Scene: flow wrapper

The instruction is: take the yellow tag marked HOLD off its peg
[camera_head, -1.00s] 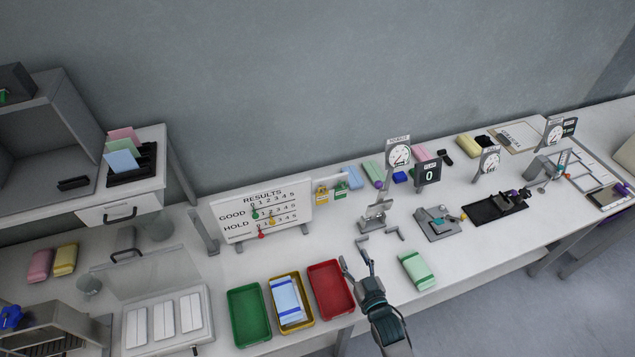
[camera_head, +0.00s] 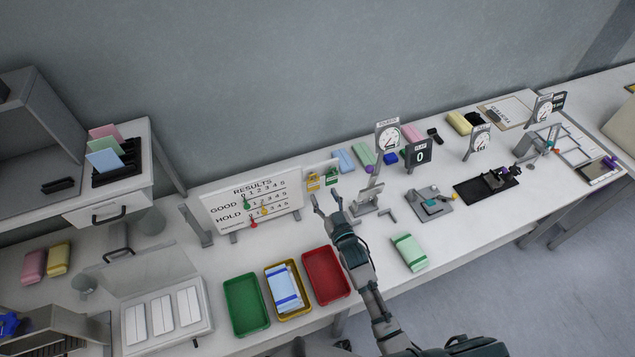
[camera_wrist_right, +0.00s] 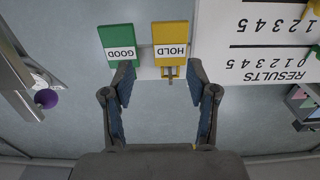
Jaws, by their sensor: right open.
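The yellow HOLD tag (camera_head: 313,182) hangs on the small white rack (camera_head: 319,166) just right of the results board. It also shows upside down in the right wrist view (camera_wrist_right: 170,42), with a small peg at its end. The green GOOD tag (camera_head: 331,179) hangs beside it and also shows in the right wrist view (camera_wrist_right: 118,42). My right gripper (camera_head: 327,196) is open and empty in front of the two tags. In the right wrist view the fingertips (camera_wrist_right: 161,78) straddle the gap between the tags, apart from the yellow one. My left gripper is not in view.
The results board (camera_head: 252,204) stands left of the tags. A dial gauge on a stand (camera_head: 387,138) is close on the right. Green (camera_head: 232,309), yellow (camera_head: 309,308) and red (camera_head: 344,294) trays sit along the front edge. A green pack (camera_head: 409,251) lies to the right.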

